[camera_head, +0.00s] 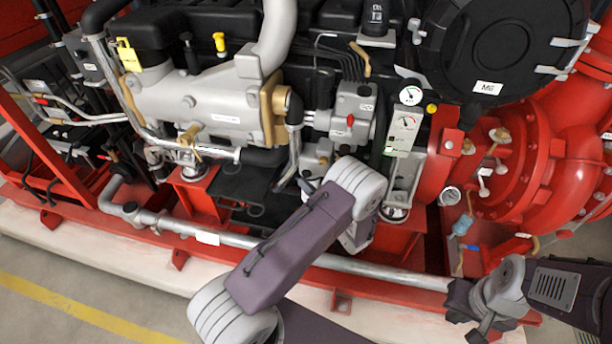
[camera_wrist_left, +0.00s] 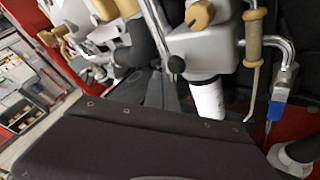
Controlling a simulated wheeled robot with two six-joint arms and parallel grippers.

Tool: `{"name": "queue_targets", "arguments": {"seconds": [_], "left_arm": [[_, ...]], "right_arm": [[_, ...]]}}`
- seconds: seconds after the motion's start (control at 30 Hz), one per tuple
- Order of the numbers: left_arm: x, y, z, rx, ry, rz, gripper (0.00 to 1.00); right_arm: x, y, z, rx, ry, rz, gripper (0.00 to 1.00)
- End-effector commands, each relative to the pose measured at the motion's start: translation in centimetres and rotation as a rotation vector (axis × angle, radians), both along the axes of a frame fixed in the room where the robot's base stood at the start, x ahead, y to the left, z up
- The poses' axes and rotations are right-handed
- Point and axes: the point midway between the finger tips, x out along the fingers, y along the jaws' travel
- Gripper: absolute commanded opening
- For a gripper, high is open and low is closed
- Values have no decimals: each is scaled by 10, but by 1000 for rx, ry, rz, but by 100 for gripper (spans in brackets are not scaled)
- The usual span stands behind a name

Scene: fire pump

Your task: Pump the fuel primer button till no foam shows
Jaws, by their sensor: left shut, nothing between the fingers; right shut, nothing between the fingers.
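A grey pump-side block (camera_head: 352,110) with a small red knob (camera_head: 350,120) stands at the middle of the engine. I cannot tell for sure which part is the primer button, and no foam can be made out. My left gripper (camera_head: 357,238) is shut and empty below that block, largely hidden by my wrist. In the left wrist view a grey housing (camera_wrist_left: 200,42) carries a white cylinder (camera_wrist_left: 208,98), with a black ball knob (camera_wrist_left: 176,64) beside it. My right gripper (camera_head: 470,316) is shut and empty at the lower right, in front of the red frame.
Gauges (camera_head: 410,94) and a sight panel (camera_head: 402,130) stand right of the block. A silver pipe (camera_head: 225,238) runs along the red base frame (camera_head: 85,215). A large red pump casing (camera_head: 560,150) fills the right side. Floor (camera_head: 60,270) is open at the lower left.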

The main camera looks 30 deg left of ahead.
Motion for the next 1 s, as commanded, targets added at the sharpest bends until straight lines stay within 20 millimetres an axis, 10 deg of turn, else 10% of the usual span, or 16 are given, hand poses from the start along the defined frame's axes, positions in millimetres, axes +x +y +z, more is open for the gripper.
{"name": "queue_targets", "arguments": {"seconds": [1.0], "left_arm": [[8, 2, 0, 0, 0, 0, 0]], "right_arm": [[0, 0, -2, 0, 0, 0, 0]]}}
